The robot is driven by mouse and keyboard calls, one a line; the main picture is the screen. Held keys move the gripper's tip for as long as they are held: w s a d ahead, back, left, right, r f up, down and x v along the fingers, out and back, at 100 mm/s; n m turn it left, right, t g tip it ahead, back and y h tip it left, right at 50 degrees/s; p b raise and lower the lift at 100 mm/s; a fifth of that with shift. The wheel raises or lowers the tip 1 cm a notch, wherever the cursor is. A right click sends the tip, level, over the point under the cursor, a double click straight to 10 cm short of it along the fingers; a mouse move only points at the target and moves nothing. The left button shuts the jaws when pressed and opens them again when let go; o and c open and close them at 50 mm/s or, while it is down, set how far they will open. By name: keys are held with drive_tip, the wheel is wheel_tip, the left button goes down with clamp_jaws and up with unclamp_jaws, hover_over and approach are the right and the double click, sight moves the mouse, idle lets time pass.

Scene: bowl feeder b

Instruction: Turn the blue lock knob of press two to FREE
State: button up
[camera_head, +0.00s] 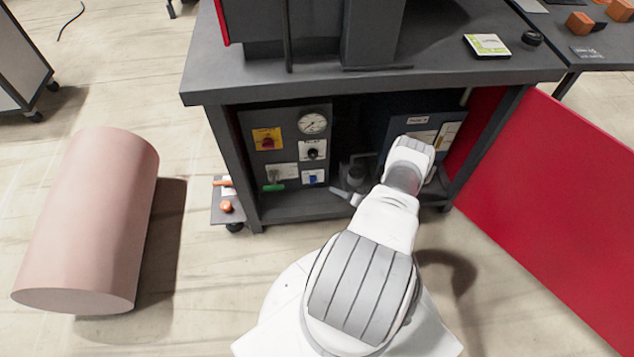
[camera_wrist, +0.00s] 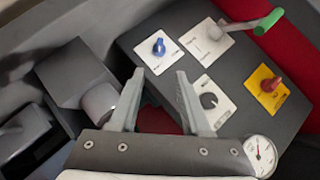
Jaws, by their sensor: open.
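The blue lock knob (camera_wrist: 158,47) sits on a white label plate at the end of a dark control panel. It also shows small and low on the panel in the head view (camera_head: 312,178). The plate's lettering is too small to read, so I cannot tell the knob's setting. My gripper (camera_wrist: 160,74) is open and empty. In the wrist view the knob appears just beyond the gap between my fingertips, and neither finger seems to touch it. In the head view my arm reaches in under the bench top from the right of the panel.
Around the knob are a green-handled lever (camera_wrist: 268,19), a black knob (camera_wrist: 209,100), a red switch on yellow (camera_wrist: 270,84) and a gauge (camera_wrist: 261,153). A grey block with a cylinder (camera_wrist: 99,102) stands beside the panel. A pink cylinder (camera_head: 85,220) lies on the floor at left.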

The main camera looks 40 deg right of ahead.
sight(313, 180)
drive_tip(key=d+b+x, duration=0.1)
drive_tip(key=b+x, duration=0.5)
drive_tip(key=x, duration=0.9)
drive_tip(key=shift+a, duration=0.45)
clamp_jaws()
